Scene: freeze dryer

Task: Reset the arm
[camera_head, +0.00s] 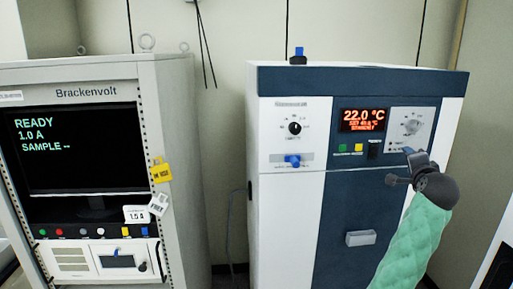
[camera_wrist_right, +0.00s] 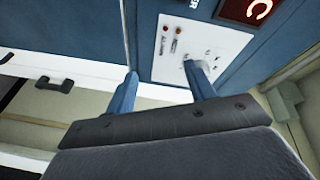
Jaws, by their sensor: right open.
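My right arm (camera_head: 414,230), in a green sleeve, reaches up at the right of the head view. Its gripper (camera_head: 408,153) is in front of the lower part of the freeze dryer's right white control panel. The blue-and-white freeze dryer (camera_head: 342,210) has a lit red display (camera_head: 363,120) reading 22.0 °C. In the right wrist view the gripper (camera_wrist_right: 160,76) is open, its two blue fingers apart with nothing between them. The right finger overlaps the edge of the white panel (camera_wrist_right: 207,47), close to a small control there; contact cannot be told. My left gripper is not in view.
A grey Brackenvolt cabinet (camera_head: 168,100) stands at the left, its screen (camera_head: 75,150) reading READY, 1.0 A. A narrow gap separates it from the dryer. The dryer's left panel has a black knob (camera_head: 295,128) and a blue handle (camera_head: 292,160). A pale handle (camera_head: 360,238) sits lower on the front.

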